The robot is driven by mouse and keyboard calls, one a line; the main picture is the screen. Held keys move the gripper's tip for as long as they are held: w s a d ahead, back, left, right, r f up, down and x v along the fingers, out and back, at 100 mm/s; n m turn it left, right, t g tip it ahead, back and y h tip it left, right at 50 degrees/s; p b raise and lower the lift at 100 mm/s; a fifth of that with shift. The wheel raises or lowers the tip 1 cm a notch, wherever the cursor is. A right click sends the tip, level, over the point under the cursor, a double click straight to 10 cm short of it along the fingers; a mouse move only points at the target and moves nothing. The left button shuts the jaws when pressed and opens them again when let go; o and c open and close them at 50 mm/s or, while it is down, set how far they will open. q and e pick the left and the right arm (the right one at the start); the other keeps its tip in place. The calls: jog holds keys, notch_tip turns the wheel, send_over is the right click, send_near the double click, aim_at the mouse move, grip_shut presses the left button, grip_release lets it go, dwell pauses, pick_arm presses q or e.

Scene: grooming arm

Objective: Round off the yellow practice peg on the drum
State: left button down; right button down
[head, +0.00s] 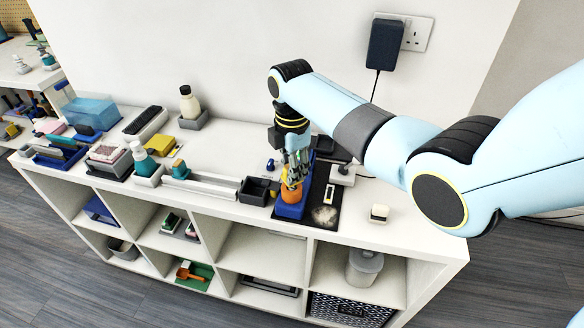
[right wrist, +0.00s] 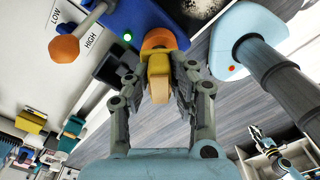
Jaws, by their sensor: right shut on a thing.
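My right gripper (head: 293,178) is over the blue grooming machine (head: 290,210) at the shelf's front edge. In the right wrist view, my right gripper (right wrist: 160,92) is shut on the yellow peg (right wrist: 158,72), its fingers on both sides. The peg's end lies against or just in front of the orange drum (right wrist: 158,39); I cannot tell if they touch. The drum (head: 291,193) is partly hidden by the fingers in the head view. A green light (right wrist: 127,37) glows on the machine. What looks like my left gripper (right wrist: 262,140) is small at lower right; its fingers are unclear.
An orange-knobbed lever (right wrist: 65,48) stands beside LOW and HIGH marks. A dark mat (head: 325,212) with pale dust lies right of the machine. A black bin (head: 254,190) is close on its left. A small white block (head: 379,213) sits farther right, with bare shelf around it.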

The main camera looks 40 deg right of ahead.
jog(key=shift+f+b, duration=0.35)
jog(key=shift+f, duration=0.25)
dwell(0.7)
dwell(3.4)
notch_tip(320, 180, up, 8)
jog(key=p, duration=0.9)
jog(key=shift+r, duration=0.1)
dwell(0.3)
